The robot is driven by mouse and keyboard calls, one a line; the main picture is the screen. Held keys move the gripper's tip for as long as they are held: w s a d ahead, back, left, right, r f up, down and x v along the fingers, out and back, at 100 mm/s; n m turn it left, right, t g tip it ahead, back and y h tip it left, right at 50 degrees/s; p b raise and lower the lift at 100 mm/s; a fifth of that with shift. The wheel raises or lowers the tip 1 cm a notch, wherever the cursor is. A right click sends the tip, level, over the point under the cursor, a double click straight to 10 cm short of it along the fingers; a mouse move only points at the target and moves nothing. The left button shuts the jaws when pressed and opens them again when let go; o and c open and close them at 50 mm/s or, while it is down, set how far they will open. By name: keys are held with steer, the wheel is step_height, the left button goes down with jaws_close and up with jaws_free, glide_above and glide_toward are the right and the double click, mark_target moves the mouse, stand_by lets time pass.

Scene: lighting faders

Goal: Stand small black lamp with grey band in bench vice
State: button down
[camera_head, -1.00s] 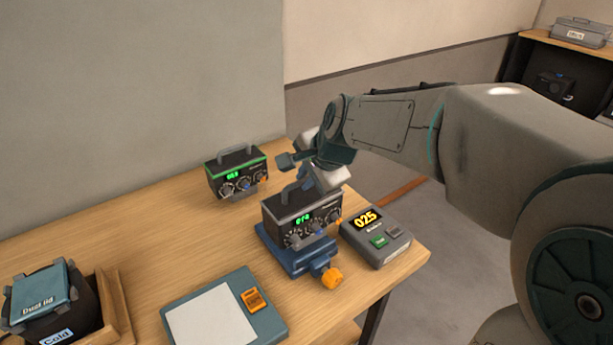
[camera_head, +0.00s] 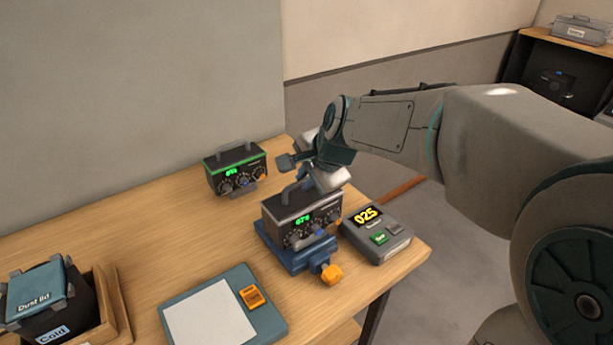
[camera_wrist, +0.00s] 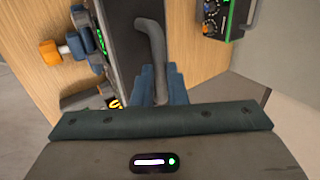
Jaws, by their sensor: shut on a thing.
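The small black lamp with a grey band (camera_head: 299,219) is a box with knobs, a green display and a grey handle on top. It stands upright at the blue bench vice (camera_head: 284,255), whose orange knob (camera_head: 331,274) points to the front. My gripper (camera_head: 305,181) is above the lamp, shut on its handle. In the wrist view my gripper's blue fingers (camera_wrist: 162,83) are at the grey handle (camera_wrist: 153,48), with the lamp's dark top (camera_wrist: 117,40) beside it. The lamp's underside and its seating between the jaws are hidden.
A similar black box with a green band (camera_head: 238,180) stands at the back left. A grey meter reading 025 (camera_head: 374,243) is close right of the vice. A teal-edged pad (camera_head: 268,323) lies in front; a wooden tray (camera_head: 112,300) holds a dark bin at left.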

steer(key=shift+f, duration=0.25)
steer(key=shift+f+b, duration=0.25)
steer(key=shift+b, duration=0.2)
steer(key=shift+f, duration=0.15)
stand_by(0.3)
steer(key=shift+f+b, duration=0.35)
steer(key=shift+b, duration=0.05)
stand_by(0.4)
steer(key=c, duration=1.4)
jaws_free()
steer(key=shift+o, duration=0.7)
steer(key=shift+s+f, duration=0.1)
steer(key=shift+f, duration=0.15)
steer(key=o, duration=1.3)
steer(key=shift+c, duration=0.2)
steer(key=shift+r, duration=0.1)
